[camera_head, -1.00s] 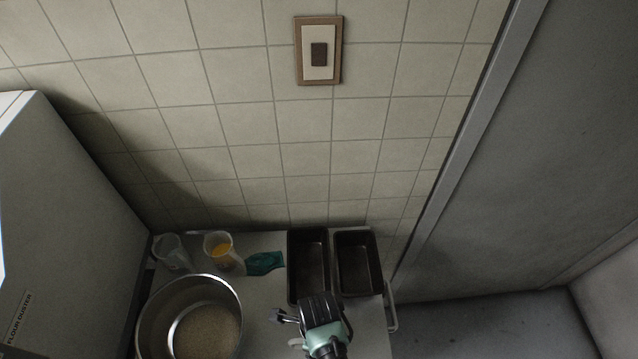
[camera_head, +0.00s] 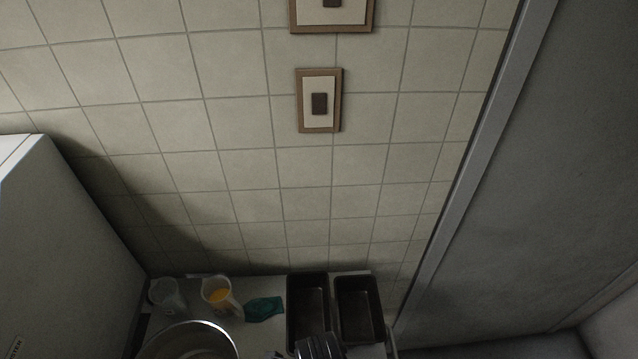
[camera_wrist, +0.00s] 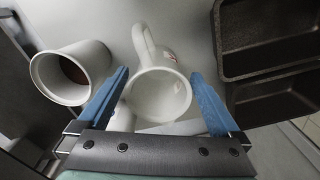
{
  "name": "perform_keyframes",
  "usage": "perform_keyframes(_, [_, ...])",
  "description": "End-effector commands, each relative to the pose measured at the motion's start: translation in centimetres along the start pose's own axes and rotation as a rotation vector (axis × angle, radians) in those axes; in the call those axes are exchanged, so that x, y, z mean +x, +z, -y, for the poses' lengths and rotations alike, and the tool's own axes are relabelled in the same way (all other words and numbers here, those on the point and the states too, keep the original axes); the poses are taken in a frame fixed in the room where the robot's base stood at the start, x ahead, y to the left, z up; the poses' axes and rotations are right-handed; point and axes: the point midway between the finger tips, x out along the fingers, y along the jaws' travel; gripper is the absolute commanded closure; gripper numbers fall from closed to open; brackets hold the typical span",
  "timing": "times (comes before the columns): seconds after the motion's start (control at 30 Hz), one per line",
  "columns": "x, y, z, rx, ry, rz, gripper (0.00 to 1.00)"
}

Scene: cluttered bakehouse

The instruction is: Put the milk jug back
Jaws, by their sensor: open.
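A white jug (camera_wrist: 160,95) with a handle and a small red mark shows in the wrist view, seen from above into its empty-looking inside; it may be the milk jug. My gripper (camera_wrist: 160,73) is open, its blue fingers on either side of the jug in the picture. I cannot tell whether they touch it.
A white cup (camera_wrist: 72,74) with brown contents stands left of the jug.

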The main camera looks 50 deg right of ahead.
Motion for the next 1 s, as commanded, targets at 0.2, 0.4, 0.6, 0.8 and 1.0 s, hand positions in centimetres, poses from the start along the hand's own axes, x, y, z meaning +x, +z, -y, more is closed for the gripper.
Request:
perform_keyframes(0.2, [-4.4,0.1,0.1,0.0,-0.003,0.002,0.0])
perform_keyframes(0.4, [-7.2,0.1,0.1,0.0,-0.003,0.002,0.0])
perform_keyframes(0.6, [-8.0,0.0,0.0,0.0,0.0,0.0,0.0])
perform_keyframes(0.8, [-8.2,0.2,0.2,-0.011,-0.008,0.006,0.0])
perform_keyframes(1.0, [-13.4,6.5,4.4,-0.324,-0.248,0.141,0.0])
